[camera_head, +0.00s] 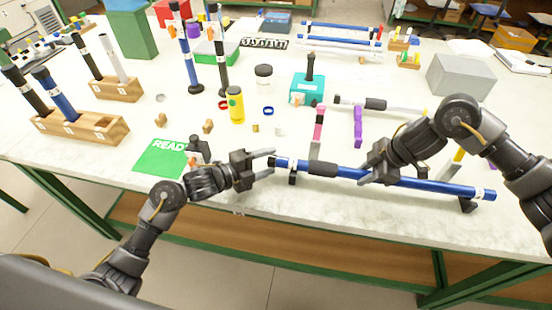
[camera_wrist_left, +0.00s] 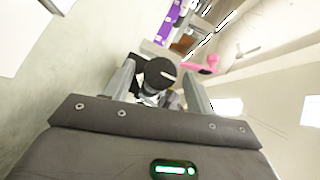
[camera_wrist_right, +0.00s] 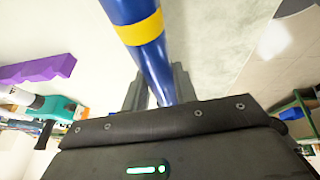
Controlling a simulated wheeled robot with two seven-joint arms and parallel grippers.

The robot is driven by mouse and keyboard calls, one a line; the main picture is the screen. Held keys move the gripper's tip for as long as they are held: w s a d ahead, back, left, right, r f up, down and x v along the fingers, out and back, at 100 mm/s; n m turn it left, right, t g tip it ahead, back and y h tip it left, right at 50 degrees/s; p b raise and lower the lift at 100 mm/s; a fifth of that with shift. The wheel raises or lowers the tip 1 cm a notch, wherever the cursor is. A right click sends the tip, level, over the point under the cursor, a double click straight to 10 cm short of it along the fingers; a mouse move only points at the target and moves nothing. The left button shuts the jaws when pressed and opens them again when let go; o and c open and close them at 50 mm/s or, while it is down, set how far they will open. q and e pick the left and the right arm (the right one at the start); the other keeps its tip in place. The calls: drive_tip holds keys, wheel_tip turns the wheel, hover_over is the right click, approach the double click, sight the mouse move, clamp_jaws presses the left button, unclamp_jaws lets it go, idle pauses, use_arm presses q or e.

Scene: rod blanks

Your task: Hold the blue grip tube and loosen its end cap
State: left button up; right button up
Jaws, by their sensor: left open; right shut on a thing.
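In the right wrist view the blue tube (camera_wrist_right: 150,50), with a yellow band, runs down between the fingers. My left gripper (camera_head: 268,162) is open at the tube's left end. In the left wrist view a round dark end cap (camera_wrist_left: 160,72) with a white mark faces me between the spread fingers; I cannot tell if they touch it.
Black supports stand under the tube at left (camera_head: 292,178) and right (camera_head: 467,205). A green READY card (camera_head: 160,158), yellow bottle (camera_head: 236,106), wooden rack (camera_head: 105,125), teal box (camera_head: 307,88) and purple piece (camera_head: 358,128) stand around.

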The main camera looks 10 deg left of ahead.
sight(276, 160)
use_arm(q)
drive_tip(key=shift+x, duration=1.7)
drive_tip(key=c, duration=1)
